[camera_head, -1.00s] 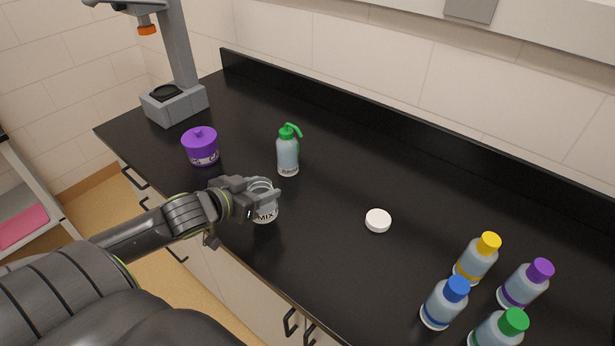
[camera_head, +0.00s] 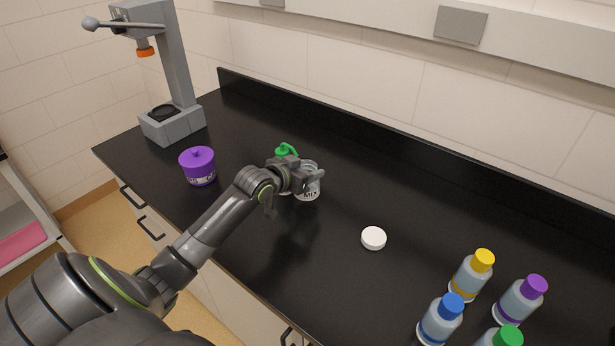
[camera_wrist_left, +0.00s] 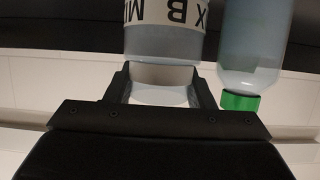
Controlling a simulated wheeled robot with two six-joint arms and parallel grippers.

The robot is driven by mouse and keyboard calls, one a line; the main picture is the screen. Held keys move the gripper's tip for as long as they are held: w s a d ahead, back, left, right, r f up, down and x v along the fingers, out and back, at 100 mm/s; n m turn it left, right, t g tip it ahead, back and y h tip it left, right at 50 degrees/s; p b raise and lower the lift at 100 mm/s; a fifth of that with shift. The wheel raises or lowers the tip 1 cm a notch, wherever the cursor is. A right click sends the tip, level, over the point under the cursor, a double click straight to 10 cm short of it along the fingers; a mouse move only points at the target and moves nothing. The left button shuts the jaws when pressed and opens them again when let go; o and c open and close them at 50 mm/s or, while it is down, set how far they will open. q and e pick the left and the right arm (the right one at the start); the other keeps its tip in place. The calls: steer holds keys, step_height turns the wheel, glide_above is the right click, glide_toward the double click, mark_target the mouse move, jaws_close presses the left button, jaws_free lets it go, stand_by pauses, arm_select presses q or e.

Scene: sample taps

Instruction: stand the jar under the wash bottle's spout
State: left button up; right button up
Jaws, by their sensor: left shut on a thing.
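The jar (camera_head: 310,192) is clear with a white label reading "MIX". My left gripper (camera_head: 308,174) is shut on it near its top, and the jar is upright. In the left wrist view the jar (camera_wrist_left: 165,42) appears upside down between the fingers (camera_wrist_left: 162,88). The wash bottle (camera_head: 286,150) has a green top and stands just left of the jar, its body mostly hidden behind my gripper. It also shows beside the jar in the left wrist view (camera_wrist_left: 253,45). I cannot tell whether the jar touches the counter or is under the spout. My right gripper is out of view.
A purple lidded pot (camera_head: 198,167) stands left on the black counter (camera_head: 330,270). A grey stand (camera_head: 172,122) is at the far left. A white cap (camera_head: 373,238) lies to the right. Several capped bottles, one yellow-topped (camera_head: 470,277), stand at the lower right.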

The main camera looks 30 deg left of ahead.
arm_select(q)
steer(key=shift+w, duration=0.2)
step_height(320, 180, down, 3)
steer(key=shift+s+f+p, duration=0.1)
steer(key=shift+p, duration=0.4)
steer(key=shift+f, duration=0.15)
steer(key=shift+f, duration=0.2)
steer(key=o, duration=1)
steer(key=shift+c, duration=0.2)
